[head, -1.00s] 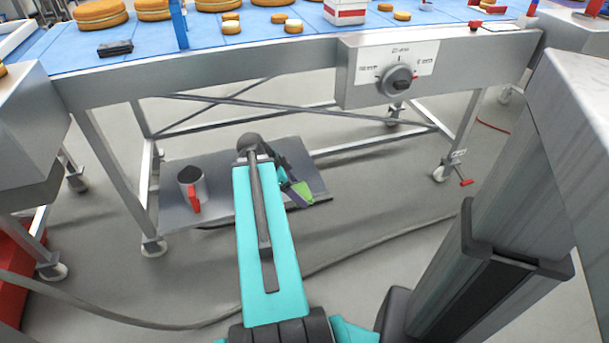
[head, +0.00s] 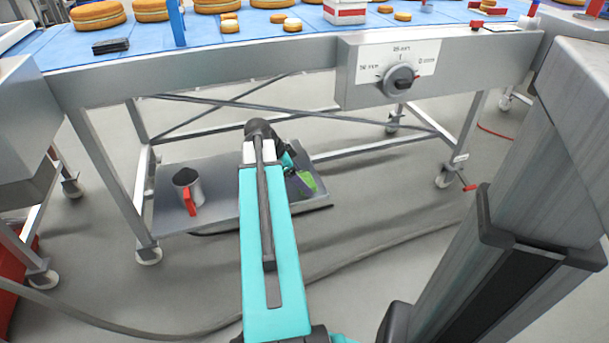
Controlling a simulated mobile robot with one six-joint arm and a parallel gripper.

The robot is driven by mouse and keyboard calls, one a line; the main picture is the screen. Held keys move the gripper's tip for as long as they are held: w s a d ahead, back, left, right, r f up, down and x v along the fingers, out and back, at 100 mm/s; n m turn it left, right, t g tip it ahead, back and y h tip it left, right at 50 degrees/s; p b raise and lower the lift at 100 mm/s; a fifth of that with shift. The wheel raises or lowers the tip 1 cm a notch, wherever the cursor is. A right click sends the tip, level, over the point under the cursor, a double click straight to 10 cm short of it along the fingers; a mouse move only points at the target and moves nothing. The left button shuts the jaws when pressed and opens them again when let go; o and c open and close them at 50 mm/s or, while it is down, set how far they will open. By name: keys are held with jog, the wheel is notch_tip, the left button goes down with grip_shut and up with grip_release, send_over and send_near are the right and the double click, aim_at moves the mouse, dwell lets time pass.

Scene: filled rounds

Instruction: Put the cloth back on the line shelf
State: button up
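A small green patch, which looks like the cloth (head: 308,180), shows at the right end of the grey line shelf (head: 222,219), low under the conveyor table. My gripper (head: 301,184) is right beside the green patch, over the shelf's right part. The green patch touches or overlaps the gripper; I cannot tell whether the fingers hold it or whether it rests on the shelf. My teal arm hides much of the gripper and the shelf's middle.
A grey jug with a red handle (head: 188,190) stands on the shelf's left part. The table legs, cross braces and front beam (head: 240,80) frame the shelf. A dial box (head: 392,72) hangs from the beam. Round cakes (head: 99,15) stand on the blue belt above. A hose crosses the floor.

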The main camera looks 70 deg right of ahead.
aim_at(304, 173)
jog(key=shift+w+d+f+b, duration=0.1)
jog(key=shift+w+d+b, duration=0.15)
jog(key=shift+d, duration=0.9)
jog(key=shift+w+d+f+b, duration=0.15)
jog(key=shift+d+b, duration=0.1)
jog(key=shift+d, duration=0.85)
jog(key=shift+w+d+f+b, duration=0.1)
jog(key=shift+w+d+b, duration=0.15)
jog(key=shift+d, duration=0.9)
jog(key=shift+f, duration=0.1)
jog(key=shift+f+b, duration=0.9)
jog(key=shift+f, duration=0.75)
jog(key=shift+f, duration=0.15)
jog(key=o, duration=1)
jog(key=p+v, duration=0.3)
jog(key=v, duration=0.9)
jog(key=shift+p, duration=0.3)
